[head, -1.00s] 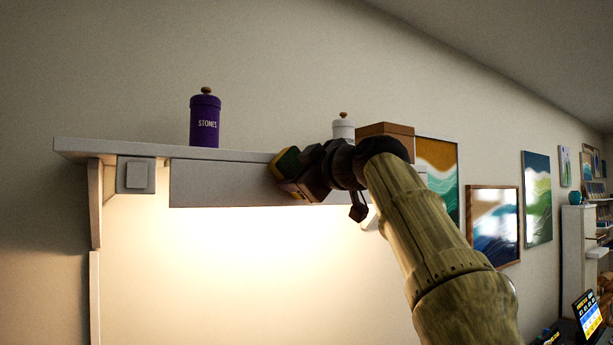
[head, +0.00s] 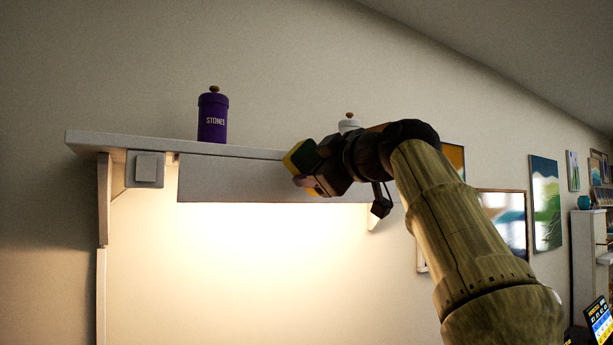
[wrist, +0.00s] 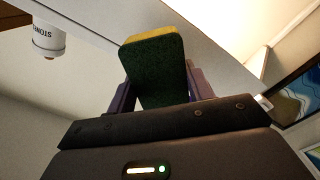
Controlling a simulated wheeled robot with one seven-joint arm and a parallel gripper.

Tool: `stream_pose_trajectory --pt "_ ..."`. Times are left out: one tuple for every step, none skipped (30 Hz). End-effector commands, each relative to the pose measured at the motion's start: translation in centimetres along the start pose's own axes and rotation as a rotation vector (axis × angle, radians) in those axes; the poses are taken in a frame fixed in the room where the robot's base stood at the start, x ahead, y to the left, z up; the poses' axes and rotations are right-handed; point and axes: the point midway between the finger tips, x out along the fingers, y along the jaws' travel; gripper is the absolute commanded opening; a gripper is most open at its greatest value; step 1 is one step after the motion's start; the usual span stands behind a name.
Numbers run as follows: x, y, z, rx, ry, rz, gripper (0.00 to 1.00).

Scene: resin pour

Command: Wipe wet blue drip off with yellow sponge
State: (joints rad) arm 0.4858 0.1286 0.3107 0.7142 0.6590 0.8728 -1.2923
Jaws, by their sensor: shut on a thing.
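My gripper (wrist: 158,88) is shut on the yellow sponge (wrist: 155,68), which has a dark green scouring side and a yellow edge. In the head view the sponge (head: 298,157) is at the left end of my gripper (head: 312,172), in front of the shelf's pale front board (head: 230,180). I cannot tell whether the sponge touches the board. No wet blue drip shows in either view; part of the board is hidden behind my gripper and arm.
A purple jar marked STONES (head: 213,118) stands on the shelf (head: 105,140). A white jar (head: 349,125) stands farther right, also seen in the wrist view (wrist: 48,40). A grey switch box (head: 145,169) is under the shelf's left end. Framed pictures (head: 545,203) hang at right.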

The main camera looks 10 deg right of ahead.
Motion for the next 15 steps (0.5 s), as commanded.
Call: stream_pose_trajectory --pt "-0.5 -0.1 0.1 0.0 0.0 0.002 0.33" --pt "-0.7 -0.1 0.1 0.0 0.0 0.002 0.33" --pt "-1.1 -0.1 0.1 0.0 0.001 0.002 0.33" --pt "-1.3 -0.1 0.1 0.0 0.001 0.003 0.33" --pt "-1.5 -0.1 0.1 0.0 0.0 0.003 0.33" --pt "-1.7 -0.1 0.1 0.0 0.0 0.002 0.33" --pt "-1.8 -0.1 0.1 0.0 0.0 0.001 0.33" --pt "-1.9 0.0 0.1 0.0 0.0 0.001 0.33" --pt "-1.9 0.0 0.0 0.0 0.0 0.001 0.33" --pt "-1.9 0.0 0.0 0.0 0.0 0.0 0.33" --pt "-1.9 0.0 0.0 0.0 0.0 0.0 0.33" --pt "-1.9 0.0 0.0 0.0 0.0 0.0 0.33" --pt "-1.9 0.0 0.0 0.0 0.0 0.0 0.33" --pt "-1.9 0.0 0.0 0.0 0.0 0.0 0.33" --pt "-1.9 0.0 0.0 0.0 0.0 0.0 0.33"
